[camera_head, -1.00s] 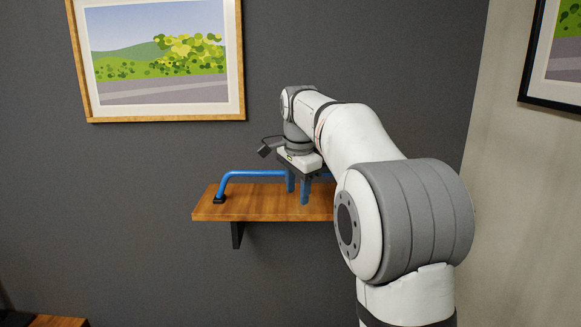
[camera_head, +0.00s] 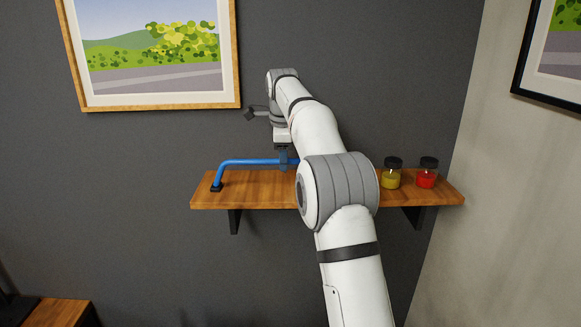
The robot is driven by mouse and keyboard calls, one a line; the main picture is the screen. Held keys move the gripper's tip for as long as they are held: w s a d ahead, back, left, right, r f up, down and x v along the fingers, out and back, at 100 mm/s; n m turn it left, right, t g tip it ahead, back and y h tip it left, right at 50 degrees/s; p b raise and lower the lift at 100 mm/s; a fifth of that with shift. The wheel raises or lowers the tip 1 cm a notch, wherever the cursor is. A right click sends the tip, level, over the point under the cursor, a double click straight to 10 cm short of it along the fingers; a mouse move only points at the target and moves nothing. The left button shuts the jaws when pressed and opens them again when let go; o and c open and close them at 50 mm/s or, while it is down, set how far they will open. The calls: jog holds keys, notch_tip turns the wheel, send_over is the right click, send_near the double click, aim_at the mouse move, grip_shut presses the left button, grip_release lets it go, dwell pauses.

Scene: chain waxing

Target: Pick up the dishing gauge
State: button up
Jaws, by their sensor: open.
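The dishing gauge appears to be the blue bent bar (camera_head: 245,163) on the wooden shelf. Its left end bends down to a black foot (camera_head: 216,187) resting on the shelf. Its right part is hidden behind my arm. My gripper (camera_head: 284,160) points down at the visible right part of the bar, with its blue-grey fingers overlapping the bar in the picture. It is open. I cannot tell whether the fingers straddle the bar or touch it.
The wooden shelf (camera_head: 250,197) is fixed to the dark wall. A yellow jar (camera_head: 391,178) and a red jar (camera_head: 427,179) with dark lids stand at its right end. My arm crosses the shelf's middle. A wooden surface (camera_head: 55,313) shows at lower left.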

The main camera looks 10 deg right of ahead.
jog(key=shift+w+d+f, duration=0.1)
jog(key=shift+w+f, duration=0.05)
jog(key=shift+f, duration=0.75)
jog(key=shift+w+d+f, duration=0.1)
jog(key=shift+f, duration=0.8)
jog(key=shift+c, duration=0.4)
grip_shut()
jog(key=shift+r, duration=0.1)
